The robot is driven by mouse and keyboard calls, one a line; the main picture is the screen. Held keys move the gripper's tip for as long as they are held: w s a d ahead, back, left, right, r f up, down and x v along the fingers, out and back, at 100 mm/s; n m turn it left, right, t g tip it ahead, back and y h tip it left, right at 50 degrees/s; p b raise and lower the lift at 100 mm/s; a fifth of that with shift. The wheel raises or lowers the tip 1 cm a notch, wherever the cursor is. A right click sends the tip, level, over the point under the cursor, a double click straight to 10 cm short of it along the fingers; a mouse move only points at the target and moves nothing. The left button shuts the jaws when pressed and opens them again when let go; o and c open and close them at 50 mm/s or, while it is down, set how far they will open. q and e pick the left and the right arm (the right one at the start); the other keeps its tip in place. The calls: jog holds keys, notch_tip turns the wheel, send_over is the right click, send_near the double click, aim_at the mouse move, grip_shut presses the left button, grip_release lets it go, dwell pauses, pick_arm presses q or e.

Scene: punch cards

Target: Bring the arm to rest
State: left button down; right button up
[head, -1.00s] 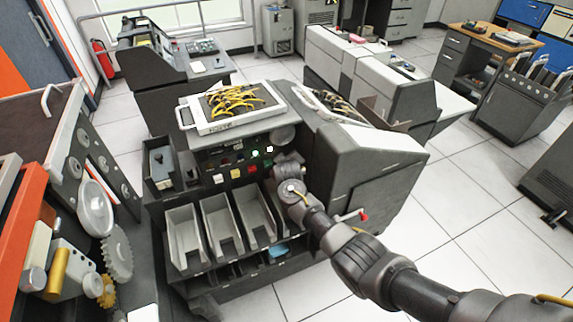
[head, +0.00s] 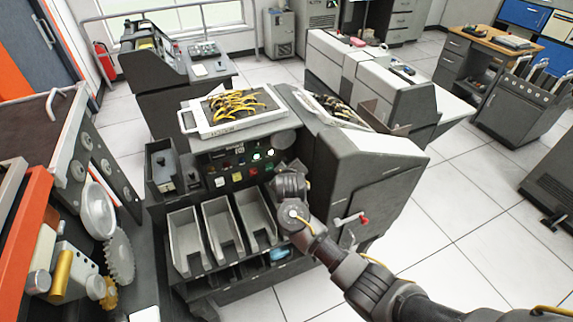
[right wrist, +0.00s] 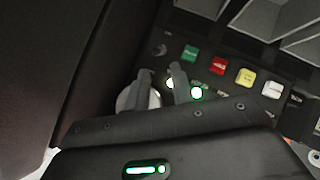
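My right arm (head: 345,270) comes in from the lower right of the head view, with its wrist in front of the card machine's (head: 375,165) control panel. The gripper itself is hidden behind the wrist there. In the right wrist view my right gripper (right wrist: 162,88) shows two fingers apart with nothing held between them. Its tips are near a lit white lamp (right wrist: 170,84) and a lit green lamp (right wrist: 196,93). A pale round knob (right wrist: 127,98) is partly hidden behind one finger. I cannot tell whether the fingers touch the panel. My left gripper is not in view.
Green (right wrist: 190,53), red (right wrist: 218,65), yellow and white buttons line the panel. Open grey card bins (head: 222,228) sit below it. A white tray (head: 195,122) with yellow cables lies on top.

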jog(key=s+d+f+m+g+y, duration=0.1)
jog(key=s+d+f+m+g, duration=0.15)
jog(key=s+f, duration=0.45)
jog(key=s+d+f+m+g+y, duration=0.1)
jog(key=s+d+f+g, duration=0.2)
jog(key=s, duration=0.8)
jog(key=s+d+r+m+g, duration=0.1)
jog(key=s+d, duration=0.3)
jog(key=s, duration=0.5)
jog(key=s+d+r+h, duration=0.1)
jog(key=s+d, duration=0.4)
jog(key=s, duration=0.3)
jog(key=s+d+r+m+g, duration=0.1)
jog(key=s+d, duration=0.3)
jog(key=s, duration=0.5)
notch_tip(320, 180, down, 30)
jog(key=s+g+b, duration=0.2)
jog(key=b, duration=0.1)
jog(key=s+d+f+b, duration=0.1)
jog(key=s+d+f, duration=0.1)
jog(key=s+f, duration=1.3)
jog(key=shift+s+d+f+g, duration=0.15)
jog(key=shift+d+f+g, duration=0.2)
jog(key=shift+f, duration=0.3)
